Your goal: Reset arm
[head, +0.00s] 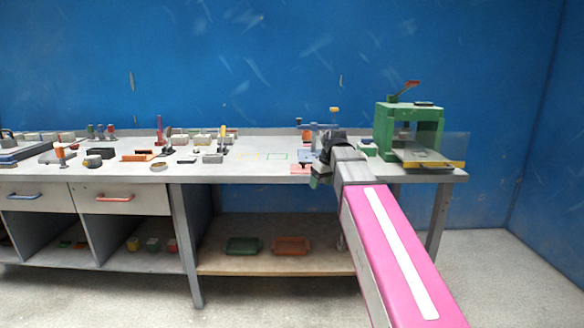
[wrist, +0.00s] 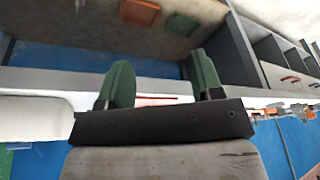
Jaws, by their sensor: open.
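My gripper (head: 316,181) is at the front edge of the workbench (head: 240,172), at the end of my outstretched pink arm. Its green fingers hang at about the height of the bench top in the head view. In the wrist view my gripper (wrist: 159,62) shows two green fingers spread wide apart, with nothing held between them. The bench edge and the lower shelf show beyond the fingers. My wrist hides part of the bench top behind it in the head view.
A green press (head: 408,128) with a yellow-edged plate stands right of my gripper. Small parts and tools crowd the bench's left half. An orange tray (head: 291,246) and a green tray (head: 243,246) lie on the lower shelf. Bench top just left of my gripper is fairly clear.

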